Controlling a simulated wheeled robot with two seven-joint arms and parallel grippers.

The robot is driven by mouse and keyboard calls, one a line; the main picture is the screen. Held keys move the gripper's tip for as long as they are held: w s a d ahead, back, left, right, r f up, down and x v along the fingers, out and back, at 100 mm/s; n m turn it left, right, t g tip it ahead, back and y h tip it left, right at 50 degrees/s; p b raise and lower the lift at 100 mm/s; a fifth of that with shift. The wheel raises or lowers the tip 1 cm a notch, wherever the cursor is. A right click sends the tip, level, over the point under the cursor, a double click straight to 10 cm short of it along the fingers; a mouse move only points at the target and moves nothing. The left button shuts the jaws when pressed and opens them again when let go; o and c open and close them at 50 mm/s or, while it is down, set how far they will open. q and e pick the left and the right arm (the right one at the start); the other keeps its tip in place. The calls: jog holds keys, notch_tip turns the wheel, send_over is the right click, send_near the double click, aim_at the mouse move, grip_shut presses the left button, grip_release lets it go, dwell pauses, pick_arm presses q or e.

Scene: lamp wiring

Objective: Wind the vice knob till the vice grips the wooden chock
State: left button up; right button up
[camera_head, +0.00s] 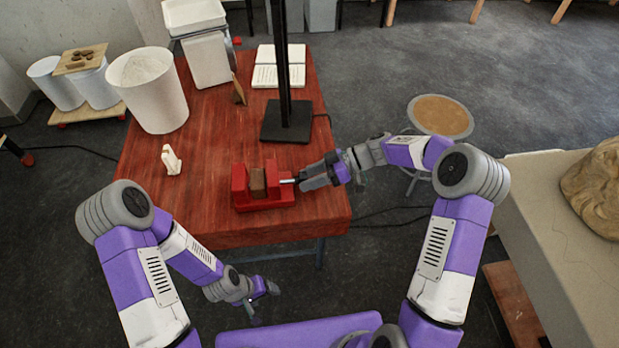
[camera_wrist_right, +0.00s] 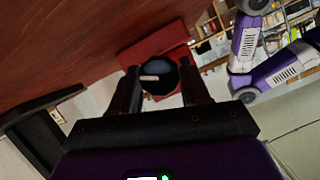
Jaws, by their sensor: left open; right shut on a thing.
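The red vice (camera_head: 262,203) stands at the front edge of the red table, and its red body also shows in the right wrist view (camera_wrist_right: 150,50). The wooden chock (camera_head: 257,182) is upright between the vice jaws; I cannot tell whether both jaws touch it. My right gripper (camera_head: 303,182) comes from the right and is shut on the dark round vice knob (camera_wrist_right: 160,77), which lies between its fingers in the right wrist view. The fingers largely hide the knob in the head view. My left gripper (camera_head: 262,296) is open and empty, low in front of the table.
A black stand (camera_head: 287,121) with a tall pole rises behind the vice. A white bucket (camera_head: 150,92), a small white object (camera_head: 171,160) and an open book (camera_head: 278,76) are also on the table. A round stool (camera_head: 440,116) stands to the right. The table's front left is clear.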

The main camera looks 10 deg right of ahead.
jog(key=m+g, duration=0.2)
jog(key=m, duration=0.1)
jog(key=shift+w, duration=0.15)
jog(key=shift+m, duration=0.3)
dwell(0.4)
jog(key=o, duration=1)
jog(key=shift+o, duration=0.2)
jog(key=shift+p+v, duration=0.5)
jog(key=shift+v, duration=3.3)
jog(key=shift+f, duration=0.15)
